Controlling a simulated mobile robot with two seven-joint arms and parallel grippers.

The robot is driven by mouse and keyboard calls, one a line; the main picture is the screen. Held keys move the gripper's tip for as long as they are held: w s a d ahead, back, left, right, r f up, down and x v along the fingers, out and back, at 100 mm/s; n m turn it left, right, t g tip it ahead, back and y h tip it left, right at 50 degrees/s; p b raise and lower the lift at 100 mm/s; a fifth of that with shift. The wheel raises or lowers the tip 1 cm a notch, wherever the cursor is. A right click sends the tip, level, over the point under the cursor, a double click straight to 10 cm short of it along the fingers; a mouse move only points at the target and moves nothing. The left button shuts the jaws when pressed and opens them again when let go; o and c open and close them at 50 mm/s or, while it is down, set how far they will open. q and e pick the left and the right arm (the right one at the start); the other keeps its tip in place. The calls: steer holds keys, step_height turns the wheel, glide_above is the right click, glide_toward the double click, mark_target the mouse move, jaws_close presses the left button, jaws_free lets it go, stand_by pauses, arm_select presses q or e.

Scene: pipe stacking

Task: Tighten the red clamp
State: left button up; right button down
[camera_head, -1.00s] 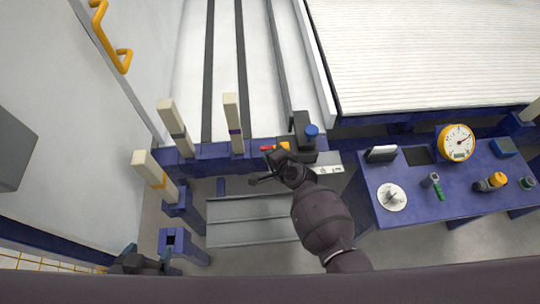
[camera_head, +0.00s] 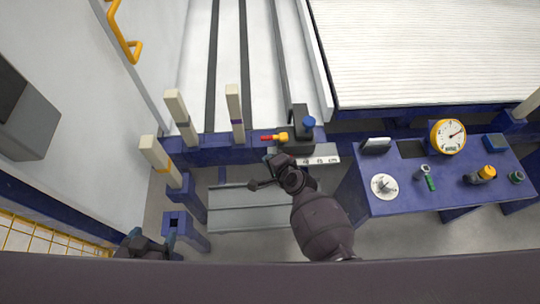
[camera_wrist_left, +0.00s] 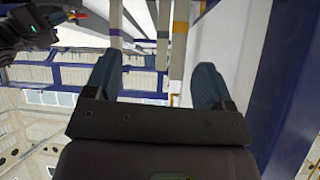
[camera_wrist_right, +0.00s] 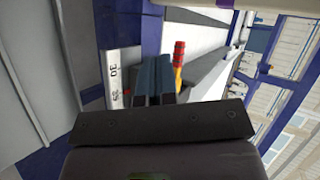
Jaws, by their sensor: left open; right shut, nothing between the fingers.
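The red clamp (camera_head: 273,137) has a red handle tip and a yellow-orange body. It sits on the blue beam beside a dark block with a blue knob (camera_head: 309,122). In the right wrist view the red and yellow clamp part (camera_wrist_right: 179,58) stands just right of my fingers. My right gripper (camera_wrist_right: 154,75) is shut and empty, a little short of the clamp; the head view shows its arm below the clamp. My left gripper (camera_wrist_left: 155,80) is open and empty; in the head view its dark hand (camera_head: 141,245) is low at the left, away from the clamp.
Several cream posts (camera_head: 235,108) rise from the blue beam left of the clamp. A ruler plate (camera_head: 318,160) lies just below the block. A blue table (camera_head: 405,201) with a gauge (camera_head: 448,136) and small tools stands at the right.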

steer(key=s+r+p, duration=0.3)
steer(key=s, duration=0.3)
steer(key=shift+d+r, duration=0.15)
steer(key=shift+d, duration=0.1)
stand_by(0.3)
